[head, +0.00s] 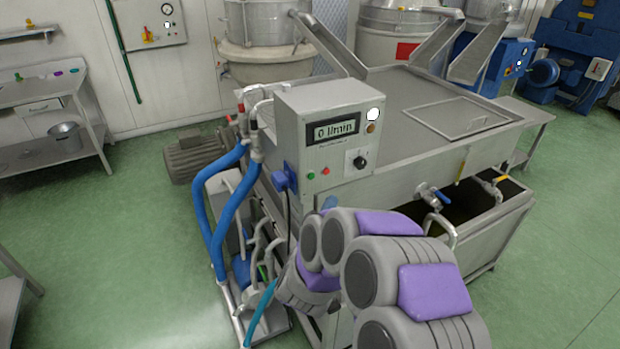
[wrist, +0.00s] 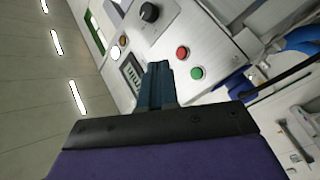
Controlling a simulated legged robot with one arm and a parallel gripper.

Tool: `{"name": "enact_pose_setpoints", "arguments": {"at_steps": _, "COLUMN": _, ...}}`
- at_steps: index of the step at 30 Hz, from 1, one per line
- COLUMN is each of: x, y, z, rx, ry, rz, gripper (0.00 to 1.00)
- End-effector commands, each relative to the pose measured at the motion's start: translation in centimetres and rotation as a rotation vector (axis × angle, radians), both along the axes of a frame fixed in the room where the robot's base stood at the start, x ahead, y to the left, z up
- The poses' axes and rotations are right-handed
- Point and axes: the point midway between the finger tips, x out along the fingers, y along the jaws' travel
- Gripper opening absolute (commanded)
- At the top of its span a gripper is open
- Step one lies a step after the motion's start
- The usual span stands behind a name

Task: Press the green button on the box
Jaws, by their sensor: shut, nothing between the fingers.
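The grey control box (head: 290,128) stands at the corner of the steel tank, with a display reading "0 l/min". Its green button (head: 311,175) is low on the front face, left of the red button (head: 325,170). In the wrist view the tilted box face shows the green button (wrist: 197,73) beside the red button (wrist: 182,53). My gripper (wrist: 157,72) is shut and empty; its blue fingertips appear left of the green button, which is uncovered. I cannot tell the gap to the face. In the head view my arm largely hides the gripper.
A black knob (head: 360,161) sits right of the buttons. Blue hoses (head: 205,215) and a blue plug (head: 285,178) are on the box's left. The steel tank (head: 425,105) extends behind. Green floor is open at left and right.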

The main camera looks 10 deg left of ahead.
Motion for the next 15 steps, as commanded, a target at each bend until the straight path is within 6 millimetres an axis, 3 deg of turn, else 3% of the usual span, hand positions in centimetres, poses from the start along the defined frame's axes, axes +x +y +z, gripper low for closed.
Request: {"name": "enact_pose_setpoints", "arguments": {"at_steps": 15, "x": 5.3, "y": 3.9, "z": 0.2, "rx": -0.004, "ry": 0.000, "rz": 0.000, "gripper": 0.00}}
